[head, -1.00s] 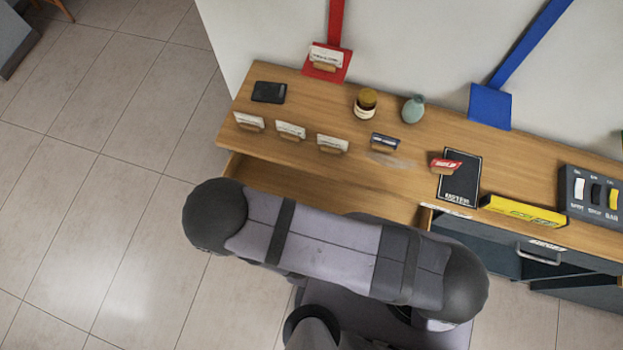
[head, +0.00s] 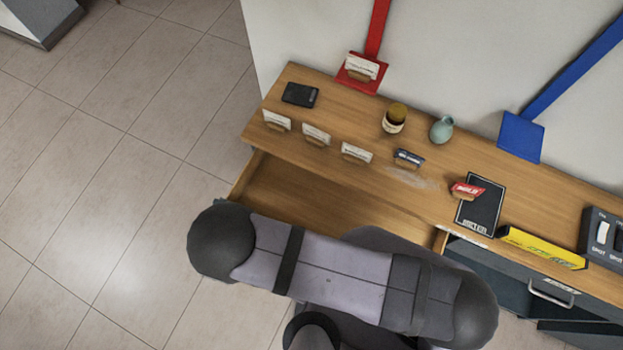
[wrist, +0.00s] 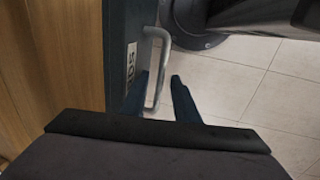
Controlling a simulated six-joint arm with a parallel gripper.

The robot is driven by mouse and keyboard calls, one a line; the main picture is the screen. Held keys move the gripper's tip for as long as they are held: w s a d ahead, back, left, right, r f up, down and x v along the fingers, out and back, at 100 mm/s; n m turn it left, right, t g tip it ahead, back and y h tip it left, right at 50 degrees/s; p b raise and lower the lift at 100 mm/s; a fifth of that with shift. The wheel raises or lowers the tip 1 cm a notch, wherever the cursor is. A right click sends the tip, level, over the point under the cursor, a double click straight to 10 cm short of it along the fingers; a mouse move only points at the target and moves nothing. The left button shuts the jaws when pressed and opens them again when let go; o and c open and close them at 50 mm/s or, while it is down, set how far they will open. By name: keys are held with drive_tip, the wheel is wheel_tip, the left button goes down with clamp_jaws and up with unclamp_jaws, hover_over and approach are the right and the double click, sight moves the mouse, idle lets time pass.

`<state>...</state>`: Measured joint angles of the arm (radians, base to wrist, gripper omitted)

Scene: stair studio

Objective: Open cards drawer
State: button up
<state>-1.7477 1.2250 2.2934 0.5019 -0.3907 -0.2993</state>
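In the wrist view, a dark drawer front (wrist: 120,55) carries a white label, partly cut off, ending in "DS". Its grey bar handle (wrist: 166,62) lies between the two dark fingers of my gripper (wrist: 160,88). The left finger is on the drawer side of the bar and the right finger is outside it, with a visible gap. In the head view, a wooden drawer (head: 320,195) stands pulled out at the desk's left; its inside looks empty where visible. My arm hides its front, and the gripper does not show there.
The desk top (head: 300,110) holds card stands, a jar (head: 394,118), a teal vase (head: 441,130) and a black booklet (head: 482,205). A dark drawer with a handle (head: 552,293) is at the right.

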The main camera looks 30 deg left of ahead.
drive_tip(key=shift+r, duration=0.15)
wheel_tip(320, 180, up, 7)
drive_tip(key=s+p, duration=0.1)
drive_tip(key=p, duration=0.5)
drive_tip(key=shift+s, duration=0.15)
